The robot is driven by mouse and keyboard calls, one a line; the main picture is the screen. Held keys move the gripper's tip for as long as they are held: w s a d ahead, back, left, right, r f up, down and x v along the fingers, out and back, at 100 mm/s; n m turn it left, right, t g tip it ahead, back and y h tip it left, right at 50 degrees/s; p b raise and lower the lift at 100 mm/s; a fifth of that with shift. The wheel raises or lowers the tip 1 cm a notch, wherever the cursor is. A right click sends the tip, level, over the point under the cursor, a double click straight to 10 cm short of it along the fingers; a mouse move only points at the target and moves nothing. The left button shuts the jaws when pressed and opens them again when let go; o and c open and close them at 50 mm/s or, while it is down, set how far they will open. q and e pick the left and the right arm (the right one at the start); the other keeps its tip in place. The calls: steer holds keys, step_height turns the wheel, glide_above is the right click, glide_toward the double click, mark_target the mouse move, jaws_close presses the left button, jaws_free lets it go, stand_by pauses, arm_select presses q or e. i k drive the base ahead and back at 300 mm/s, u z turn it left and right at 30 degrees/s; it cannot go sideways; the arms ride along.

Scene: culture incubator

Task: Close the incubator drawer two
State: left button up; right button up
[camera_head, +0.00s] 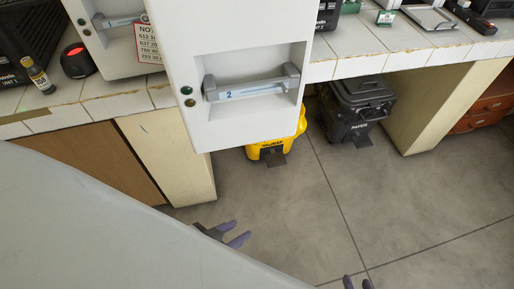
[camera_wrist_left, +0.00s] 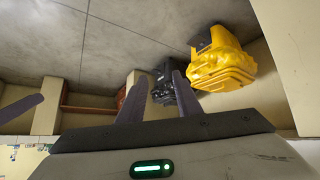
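Incubator drawer two (camera_head: 240,125) has a white front marked "2" and juts out over the counter edge in the head view. Its grey bar handle (camera_head: 252,83) sits in a recess, with two round dots to its left. My left gripper (camera_head: 243,232) is below the drawer, apart from it, with purple fingers spread and nothing between them; they also show in the left wrist view (camera_wrist_left: 160,76). My right gripper (camera_head: 357,281) shows only its fingertips at the bottom edge, a gap between them. The drawer is not seen in the left wrist view.
A yellow bin (camera_head: 270,150) and a dark bin (camera_head: 360,108) stand on the floor under the white-tiled counter (camera_head: 400,42). Another white front with a handle (camera_head: 120,21) is further back left. A small bottle (camera_head: 39,76) stands on the counter. The floor at right is clear.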

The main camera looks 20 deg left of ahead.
mark_target(236, 70)
steer(key=u, duration=1.05)
steer(key=i, duration=0.25)
steer(key=z, duration=2.3)
steer(key=k, duration=1.2)
steer(key=u, duration=1.8)
steer(key=i, duration=0.5)
